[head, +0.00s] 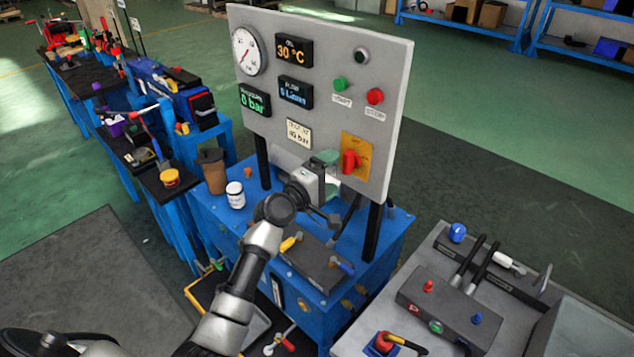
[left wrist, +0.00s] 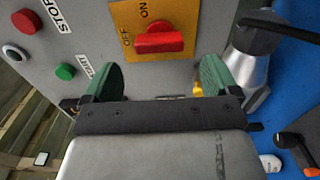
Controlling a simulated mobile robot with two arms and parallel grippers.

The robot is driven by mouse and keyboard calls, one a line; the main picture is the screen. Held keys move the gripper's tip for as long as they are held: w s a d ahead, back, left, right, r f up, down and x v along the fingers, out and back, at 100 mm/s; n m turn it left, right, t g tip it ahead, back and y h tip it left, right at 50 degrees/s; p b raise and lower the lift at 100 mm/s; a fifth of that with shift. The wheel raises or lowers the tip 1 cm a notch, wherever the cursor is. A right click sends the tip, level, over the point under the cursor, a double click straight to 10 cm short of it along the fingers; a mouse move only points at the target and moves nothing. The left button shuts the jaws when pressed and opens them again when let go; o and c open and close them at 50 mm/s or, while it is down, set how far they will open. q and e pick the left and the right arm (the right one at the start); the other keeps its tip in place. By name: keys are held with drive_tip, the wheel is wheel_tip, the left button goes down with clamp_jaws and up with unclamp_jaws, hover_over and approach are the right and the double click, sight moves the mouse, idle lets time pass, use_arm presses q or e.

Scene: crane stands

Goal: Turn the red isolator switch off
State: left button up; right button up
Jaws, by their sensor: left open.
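The red isolator switch (head: 350,161) sits on a yellow plate (head: 362,149) at the lower right of the grey panel. Its handle looks roughly upright in the head view. In the left wrist view the red handle (left wrist: 159,43) lies across the picture, its left end beside the OFF label; ON is printed above it. My left gripper (head: 329,174) is open and empty, just left of the switch in the head view. Its green fingertips (left wrist: 159,78) are spread apart below the handle in the wrist view and appear clear of it. My right gripper is in neither view.
The grey panel (head: 322,55) also carries a green START button (head: 341,84), a red STOP button (head: 375,96) and a gauge (head: 246,51). A brown cup (head: 213,172) and a white jar (head: 235,195) stand on the blue bench. A grey control box (head: 440,303) is at right.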

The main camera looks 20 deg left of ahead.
use_arm(q)
drive_tip(key=v, duration=0.5)
idle(0.3)
drive_tip(key=s+f+m+g+y, duration=0.1)
drive_tip(key=s+f+m+g, duration=0.2)
drive_tip(key=f, duration=0.9)
drive_tip(key=s+f+m+g+y, duration=0.15)
drive_tip(key=s+f, duration=0.45)
drive_tip(key=f, duration=0.6)
drive_tip(key=s+f+m+g+y, duration=0.15)
drive_tip(key=s+f+g, duration=0.25)
drive_tip(key=f, duration=0.9)
drive_tip(key=s+f+m+g, duration=0.2)
drive_tip(key=s+f, duration=0.4)
drive_tip(key=s, duration=0.6)
drive_tip(key=s+f+m+g+y, duration=0.1)
drive_tip(key=s+f+m+g, duration=0.2)
drive_tip(key=s, duration=1)
drive_tip(key=s+f+m+g+y, duration=0.1)
drive_tip(key=s+f+m, duration=0.4)
drive_tip(key=s+f, duration=0.5)
drive_tip(key=s+g, duration=0.1)
drive_tip(key=s, duration=0.2)
drive_tip(key=shift+d+f+m, duration=0.25)
drive_tip(key=shift+d+m, duration=0.05)
drive_tip(key=shift+s+g, duration=0.1)
drive_tip(key=shift+g, duration=0.15)
